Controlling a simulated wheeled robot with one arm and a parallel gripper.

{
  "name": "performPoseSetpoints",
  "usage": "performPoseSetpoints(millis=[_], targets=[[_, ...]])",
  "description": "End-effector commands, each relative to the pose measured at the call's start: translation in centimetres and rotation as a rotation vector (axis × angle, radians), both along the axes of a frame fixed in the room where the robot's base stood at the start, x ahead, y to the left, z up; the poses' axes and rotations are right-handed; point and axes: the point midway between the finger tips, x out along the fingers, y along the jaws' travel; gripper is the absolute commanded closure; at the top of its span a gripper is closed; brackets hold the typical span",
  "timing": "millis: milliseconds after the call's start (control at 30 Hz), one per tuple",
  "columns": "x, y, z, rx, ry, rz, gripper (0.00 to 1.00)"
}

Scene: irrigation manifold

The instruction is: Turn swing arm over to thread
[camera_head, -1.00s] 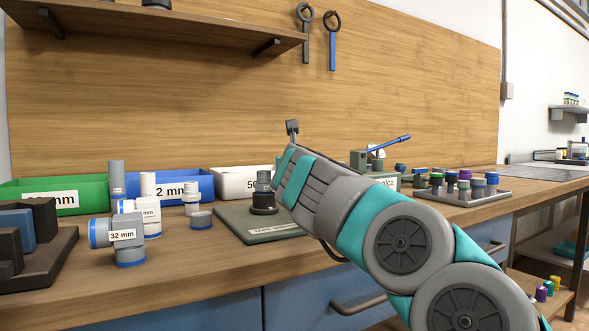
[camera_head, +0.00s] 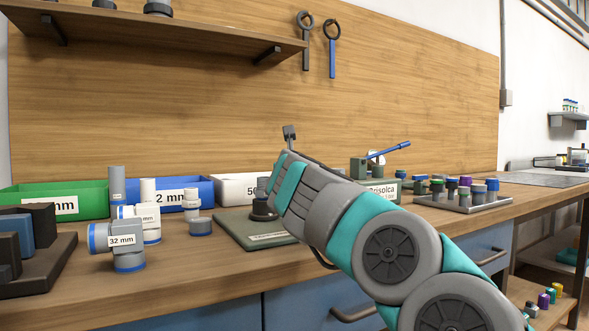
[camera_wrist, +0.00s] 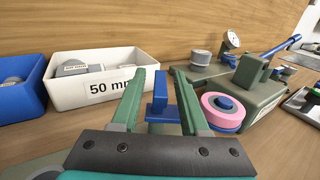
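My gripper (camera_wrist: 166,72) is open in the wrist view, its two green fingers pointing forward. A blue upright piece (camera_wrist: 160,92) with a wider blue base shows between the fingers, with gaps on both sides. I cannot tell whether it is the swing arm. To the right, a pink ring with a blue centre (camera_wrist: 225,108) lies beside a dark green block (camera_wrist: 247,78). In the head view, my arm hides the gripper's fingers and part of a dark threaded fitting (camera_head: 262,206) standing on a green plate (camera_head: 240,229). No thread shows clearly in the wrist view.
A white 50 mm bin (camera_wrist: 94,92) and a blue bin (camera_wrist: 20,102) stand left. A gauge (camera_wrist: 232,40), a grey cap (camera_wrist: 201,57) and a blue lever (camera_wrist: 281,46) are at the right. Loose fittings (camera_head: 124,241) and a tray of caps (camera_head: 463,204) flank my arm.

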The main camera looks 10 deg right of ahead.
Motion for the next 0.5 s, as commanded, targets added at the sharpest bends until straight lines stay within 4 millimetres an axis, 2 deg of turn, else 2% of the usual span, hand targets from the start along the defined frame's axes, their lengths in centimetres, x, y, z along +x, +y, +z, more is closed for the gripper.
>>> performPoseSetpoints(millis=[333,500], targets=[[-0.3,0.1,-0.1,0.0,0.001,0.001,0.53],[-1.9,0.5,-0.2,-0.001,0.002,0.003,0.53]])
